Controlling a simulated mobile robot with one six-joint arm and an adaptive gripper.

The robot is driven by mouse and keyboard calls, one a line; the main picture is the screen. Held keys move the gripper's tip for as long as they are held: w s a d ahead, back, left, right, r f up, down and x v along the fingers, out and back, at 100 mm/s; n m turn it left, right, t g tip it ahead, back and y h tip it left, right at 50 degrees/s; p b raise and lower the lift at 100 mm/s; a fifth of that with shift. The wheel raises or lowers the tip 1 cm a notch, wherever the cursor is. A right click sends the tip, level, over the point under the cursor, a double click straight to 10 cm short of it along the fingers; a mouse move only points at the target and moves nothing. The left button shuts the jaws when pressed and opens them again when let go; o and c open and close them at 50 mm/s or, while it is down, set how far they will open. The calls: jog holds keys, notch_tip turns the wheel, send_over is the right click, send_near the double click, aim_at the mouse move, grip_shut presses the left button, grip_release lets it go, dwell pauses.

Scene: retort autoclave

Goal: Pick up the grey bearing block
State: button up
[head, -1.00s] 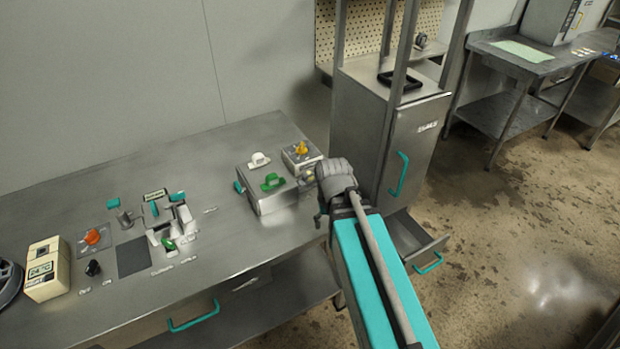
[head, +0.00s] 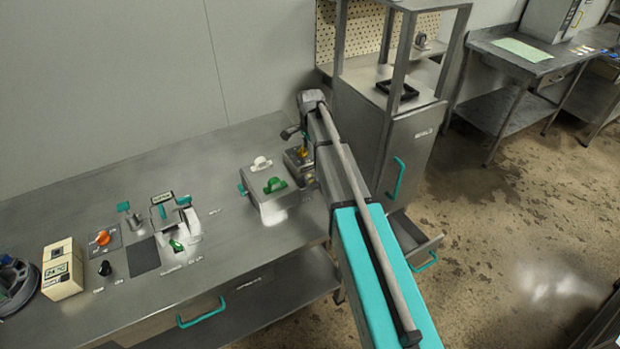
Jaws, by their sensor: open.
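A small grey block with a dark round opening (head: 420,41), which looks like the bearing block, stands on the shelf in front of the pegboard at the top of the head view. It is small and far off, so its details are hard to tell. My arm reaches up from the bottom right over the bench's right end. My gripper (head: 291,133) is at its far end, to the left of and nearer than the block, well apart from it. It is open and I see nothing in it. The wrist and arm hide part of it.
A steel cabinet with upright posts (head: 412,145) stands between bench and shelf, with a black tray (head: 397,90) on top and an open drawer (head: 412,240) below. A box with green and white knobs (head: 268,192) sits near my gripper. Floor at right is clear.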

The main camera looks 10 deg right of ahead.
aim_at(310, 175)
jog(key=shift+w, duration=0.4)
jog(key=shift+f, duration=0.1)
notch_tip(310, 175, down, 8)
jog(key=b, duration=0.8)
jog(key=shift+f+b, duration=0.15)
jog(key=shift+b, duration=0.2)
jog(key=shift+f, duration=0.15)
notch_tip(310, 175, down, 5)
jog(key=b, duration=0.5)
jog(key=shift+s+d, duration=0.1)
jog(key=shift+s, duration=0.05)
dwell(0.8)
grip_shut()
